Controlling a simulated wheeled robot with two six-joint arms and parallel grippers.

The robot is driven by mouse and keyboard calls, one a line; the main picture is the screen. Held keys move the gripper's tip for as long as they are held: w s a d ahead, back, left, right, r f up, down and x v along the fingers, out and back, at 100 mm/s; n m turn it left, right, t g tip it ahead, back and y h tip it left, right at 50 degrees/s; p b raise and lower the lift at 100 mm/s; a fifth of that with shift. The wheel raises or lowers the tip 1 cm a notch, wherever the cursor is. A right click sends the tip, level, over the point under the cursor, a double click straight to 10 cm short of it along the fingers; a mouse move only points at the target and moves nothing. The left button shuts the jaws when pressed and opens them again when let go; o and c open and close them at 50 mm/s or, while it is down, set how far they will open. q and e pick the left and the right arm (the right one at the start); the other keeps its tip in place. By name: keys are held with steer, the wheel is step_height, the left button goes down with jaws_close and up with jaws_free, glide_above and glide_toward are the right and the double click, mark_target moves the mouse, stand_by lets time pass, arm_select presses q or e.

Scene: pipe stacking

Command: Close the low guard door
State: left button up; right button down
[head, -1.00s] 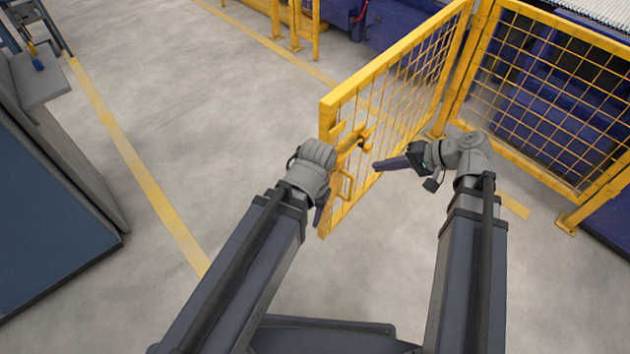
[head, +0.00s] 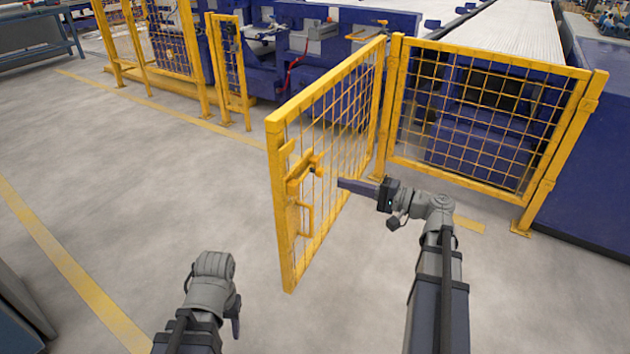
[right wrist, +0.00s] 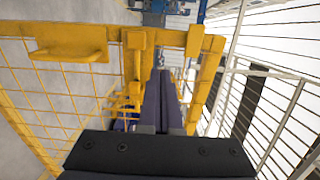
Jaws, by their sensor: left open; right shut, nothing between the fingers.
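The low guard door (head: 335,125) is a yellow frame with wire mesh. It stands open, swung out toward me from the post at its far end. Its free edge carries a latch (head: 302,172) and a handle (head: 306,222). My right gripper (head: 342,183) is shut and empty, pointing left at the right face of the door; I cannot tell if it touches.
A fixed yellow mesh panel (head: 485,120) stands behind my right arm, with a foot on the floor. A narrow yellow gate (head: 230,70) and more fencing are at the back left. Blue machinery (head: 345,40) is behind. The grey floor left of the door is clear.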

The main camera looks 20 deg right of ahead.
mark_target(290, 169)
steer(key=x, duration=1.3)
steer(key=shift+w+a, duration=0.15)
steer(key=shift+a, duration=0.05)
